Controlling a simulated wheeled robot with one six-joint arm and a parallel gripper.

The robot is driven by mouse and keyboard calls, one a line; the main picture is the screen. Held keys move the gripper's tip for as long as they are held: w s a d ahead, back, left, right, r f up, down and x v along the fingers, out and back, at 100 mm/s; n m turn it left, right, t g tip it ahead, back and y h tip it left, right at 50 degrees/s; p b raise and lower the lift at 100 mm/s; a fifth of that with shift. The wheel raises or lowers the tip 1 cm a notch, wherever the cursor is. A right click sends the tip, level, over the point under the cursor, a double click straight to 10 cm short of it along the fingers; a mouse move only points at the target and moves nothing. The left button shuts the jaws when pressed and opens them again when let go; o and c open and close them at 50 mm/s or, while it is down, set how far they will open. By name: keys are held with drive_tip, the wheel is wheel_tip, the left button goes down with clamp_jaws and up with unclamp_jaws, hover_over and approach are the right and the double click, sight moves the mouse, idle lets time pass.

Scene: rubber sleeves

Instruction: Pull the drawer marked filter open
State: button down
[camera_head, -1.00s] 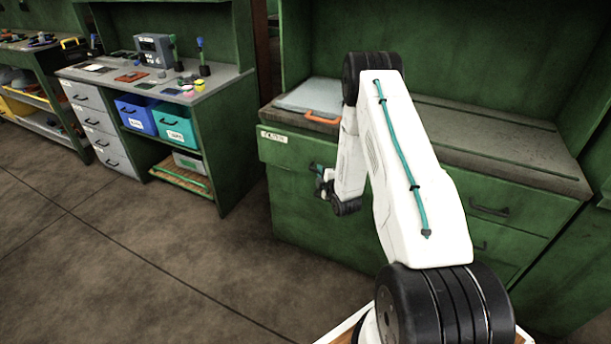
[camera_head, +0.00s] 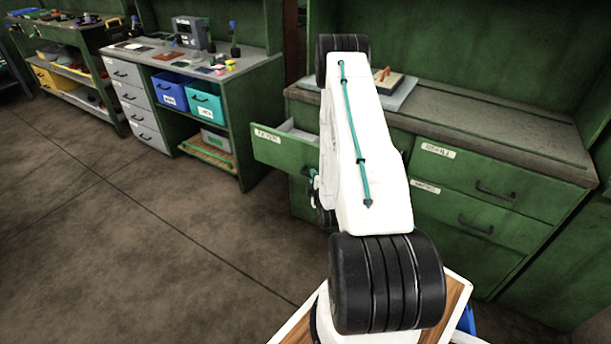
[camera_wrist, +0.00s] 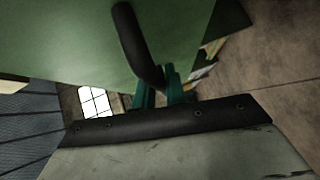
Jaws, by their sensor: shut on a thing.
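The green drawer (camera_head: 283,153), top left of the green bench, stands partly open. Its white label (camera_head: 267,136) seems to read filter, though the print is blurred. Its front sticks out past the bench face and part of its pale inside shows. My gripper (camera_head: 313,182) is at the drawer front, mostly hidden behind my arm. In the wrist view, the teal fingers of my gripper (camera_wrist: 164,92) are shut on the lower end of the black handle (camera_wrist: 137,45), against the green drawer front (camera_wrist: 75,40).
Other closed drawers of the bench (camera_head: 490,190) have black handles. A board with an orange handle (camera_head: 388,78) lies on the worktop (camera_head: 480,118). To the left, a second bench (camera_head: 195,70) holds blue and teal bins. The floor between is clear.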

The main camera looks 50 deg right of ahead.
drive_tip(key=shift+w+a, duration=0.1)
drive_tip(key=shift+a, duration=0.15)
drive_tip(key=c, duration=1.5)
unclamp_jaws()
drive_tip(key=shift+w+a, duration=0.1)
drive_tip(key=shift+w, duration=0.05)
drive_tip(key=shift+o, duration=0.2)
drive_tip(key=v, duration=0.8)
